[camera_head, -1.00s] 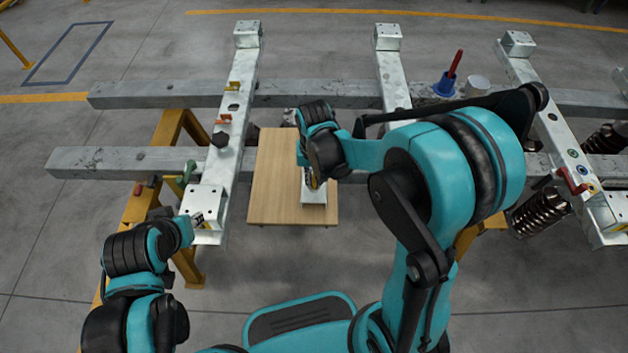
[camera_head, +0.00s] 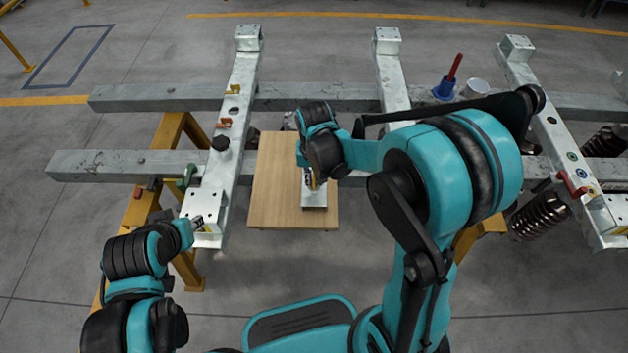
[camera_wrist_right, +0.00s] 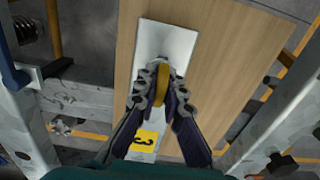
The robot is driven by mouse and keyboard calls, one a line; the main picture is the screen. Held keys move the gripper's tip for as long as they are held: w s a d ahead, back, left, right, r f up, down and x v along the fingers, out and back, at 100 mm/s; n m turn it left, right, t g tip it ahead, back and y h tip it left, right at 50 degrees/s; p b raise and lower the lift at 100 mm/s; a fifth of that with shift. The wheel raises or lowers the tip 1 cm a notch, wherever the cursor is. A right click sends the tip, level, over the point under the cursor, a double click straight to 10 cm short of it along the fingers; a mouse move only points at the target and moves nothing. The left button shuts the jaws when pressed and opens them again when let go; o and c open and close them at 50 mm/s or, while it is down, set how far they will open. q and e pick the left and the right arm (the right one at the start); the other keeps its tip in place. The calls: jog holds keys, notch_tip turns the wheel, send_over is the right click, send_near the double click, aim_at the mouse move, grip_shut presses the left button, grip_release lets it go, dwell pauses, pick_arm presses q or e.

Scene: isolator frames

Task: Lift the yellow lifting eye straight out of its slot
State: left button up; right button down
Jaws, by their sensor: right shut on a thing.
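The yellow lifting eye (camera_wrist_right: 162,82) shows in the right wrist view as a small upright yellow piece over a pale metal plate (camera_wrist_right: 165,38). My right gripper (camera_wrist_right: 163,92) is shut on it, one dark finger on each side. The fingers hide its lower part and slot, so I cannot tell whether it is seated or clear. In the head view, my right wrist covers most of this spot; the plate (camera_head: 314,198) shows below it. My left gripper (camera_head: 194,222) is beside the near end of the left metal crossbar; its jaws are too small to read.
The plate, with a yellow label (camera_wrist_right: 146,140) marked 3, lies on a wooden board (camera_head: 270,200). Metal beams (camera_head: 120,165) run around it.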

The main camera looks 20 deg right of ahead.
jog(key=shift+r+p, duration=0.7)
jog(key=shift+r, duration=0.35)
dwell(2.1)
jog(key=shift+r+p, duration=2.3)
jog(key=shift+r, duration=0.7)
